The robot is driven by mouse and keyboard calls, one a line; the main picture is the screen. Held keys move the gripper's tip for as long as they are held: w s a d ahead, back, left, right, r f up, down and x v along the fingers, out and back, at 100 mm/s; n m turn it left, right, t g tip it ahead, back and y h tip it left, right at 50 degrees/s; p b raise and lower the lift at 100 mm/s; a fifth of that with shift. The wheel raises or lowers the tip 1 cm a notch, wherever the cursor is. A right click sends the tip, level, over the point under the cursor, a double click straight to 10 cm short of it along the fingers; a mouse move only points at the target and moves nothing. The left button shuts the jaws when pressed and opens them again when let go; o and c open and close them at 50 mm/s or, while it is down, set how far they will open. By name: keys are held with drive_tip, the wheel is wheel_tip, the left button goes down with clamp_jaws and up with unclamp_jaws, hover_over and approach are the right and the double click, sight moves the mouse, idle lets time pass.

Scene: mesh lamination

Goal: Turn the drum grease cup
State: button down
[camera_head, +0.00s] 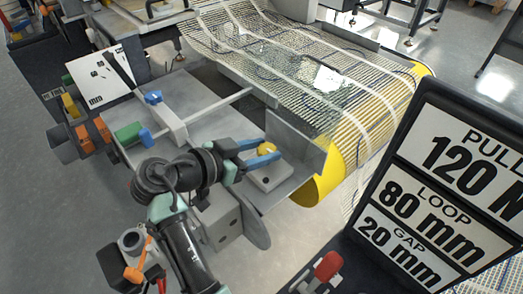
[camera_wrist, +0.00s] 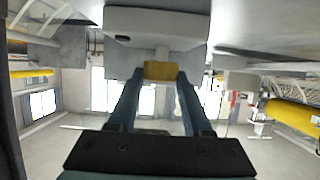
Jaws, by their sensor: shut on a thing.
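The drum grease cup looks to be the small yellow cap (camera_head: 267,149) on a grey block (camera_head: 270,176) beside the yellow-ended drum (camera_head: 322,182). My gripper (camera_head: 262,154) reaches it from the left, with its blue fingers on either side of the cap. In the wrist view the yellow cap (camera_wrist: 160,70) sits between the two fingertips (camera_wrist: 160,76), below a pale grey housing. My gripper is shut on the cap. The cap's turn angle cannot be told.
Mesh (camera_head: 300,70) runs over the drum behind. An upright grey plate (camera_head: 296,147) stands just behind the cap. A sign panel (camera_head: 450,190) with a red knob (camera_head: 328,266) near its base fills the right front. Blue and green handles (camera_head: 130,133) stand left on the machine.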

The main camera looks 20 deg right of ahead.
drive_tip(key=shift+c, duration=1.6)
unclamp_jaws()
drive_tip(key=v, duration=1.3)
